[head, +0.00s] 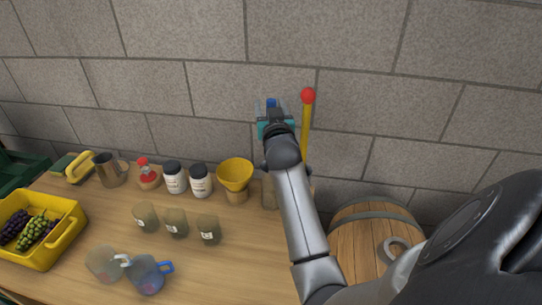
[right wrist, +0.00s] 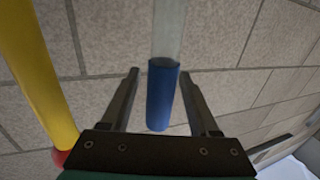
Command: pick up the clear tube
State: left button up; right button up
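The clear tube (right wrist: 168,32) has a blue end (right wrist: 163,95). In the right wrist view the blue end lies between the two fingers of my right gripper (right wrist: 161,90), with a gap visible on each side. In the head view my right gripper (head: 272,106) is raised in front of the stone wall, and the blue end (head: 271,103) shows at its fingers. The rest of the tube is hidden behind my arm there. My right gripper is open. My left gripper is out of view.
A yellow rod (head: 306,125) with a red end stands close right of the gripper. The wooden table (head: 225,265) holds a yellow funnel (head: 236,175), jars, cups, jugs and a yellow grape crate (head: 62,238). A barrel (head: 355,240) stands at the right.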

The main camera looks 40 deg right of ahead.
jog(key=shift+c, duration=1.4)
grip_shut()
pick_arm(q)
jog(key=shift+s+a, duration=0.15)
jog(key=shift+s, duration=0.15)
pick_arm(e)
jog(key=shift+r, duration=0.1)
pick_arm(q)
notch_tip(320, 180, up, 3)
jog(key=p, duration=0.2)
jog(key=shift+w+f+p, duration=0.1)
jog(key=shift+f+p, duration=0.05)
jog(key=shift+p, duration=0.25)
pick_arm(e)
notch_tip(320, 180, up, 20)
